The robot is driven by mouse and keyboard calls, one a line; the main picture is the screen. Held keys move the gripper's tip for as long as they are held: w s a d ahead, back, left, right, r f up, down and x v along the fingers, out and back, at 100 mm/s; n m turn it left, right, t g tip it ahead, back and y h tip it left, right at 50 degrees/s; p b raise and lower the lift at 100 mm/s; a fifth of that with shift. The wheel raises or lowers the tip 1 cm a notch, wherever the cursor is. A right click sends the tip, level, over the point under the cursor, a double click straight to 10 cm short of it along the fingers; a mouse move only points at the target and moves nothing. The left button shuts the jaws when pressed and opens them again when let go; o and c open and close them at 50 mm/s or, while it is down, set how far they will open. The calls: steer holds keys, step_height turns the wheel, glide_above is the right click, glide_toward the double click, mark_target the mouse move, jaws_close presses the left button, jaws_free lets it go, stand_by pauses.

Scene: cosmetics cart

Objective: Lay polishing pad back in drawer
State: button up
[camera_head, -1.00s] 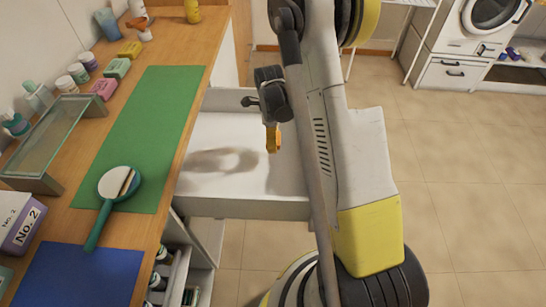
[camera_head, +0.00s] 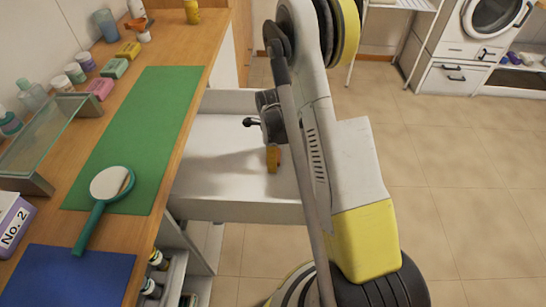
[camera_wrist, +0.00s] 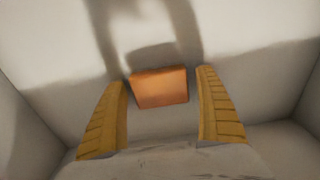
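The polishing pad, an orange block (camera_wrist: 160,88), shows in the wrist view between the fingertips of my gripper (camera_wrist: 162,95), over the pale drawer floor. The yellow fingers stand apart, with a visible gap on the pad's right side; the left finger is very close to its edge. Whether the pad fully rests on the floor is hard to tell. In the head view the open white drawer (camera_head: 215,208) extends from the counter. My gripper (camera_head: 272,158) points down inside it, low over the floor. I cannot clearly tell the pad from the fingers there.
The wooden counter at left holds a green mat (camera_head: 140,120), a teal-handled round mirror (camera_head: 108,184), a blue mat (camera_head: 70,277), a glass stand (camera_head: 45,135), soaps and bottles. My arm covers the drawer's right side. The tiled floor at right is clear.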

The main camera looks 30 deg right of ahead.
steer(key=shift+r, duration=0.15)
steer(key=a+r+n+t+p, duration=0.1)
steer(key=a+r+n+p, duration=0.15)
steer(key=r, duration=0.75)
steer(key=a+r+n+p, duration=0.1)
steer(key=r+n+p, duration=0.15)
steer(key=r, duration=0.85)
steer(key=s+a+r+n+t, duration=0.3)
steer(key=s+a+r+n, duration=0.3)
steer(key=s+n, duration=0.3)
steer(key=s+a+r+n+t, duration=0.3)
steer(key=s+a+r+n, duration=0.2)
steer(key=s+r+n, duration=0.4)
steer(key=shift+a+r+n, duration=0.15)
steer(key=shift+a+n, duration=0.25)
steer(key=shift+n, duration=0.5)
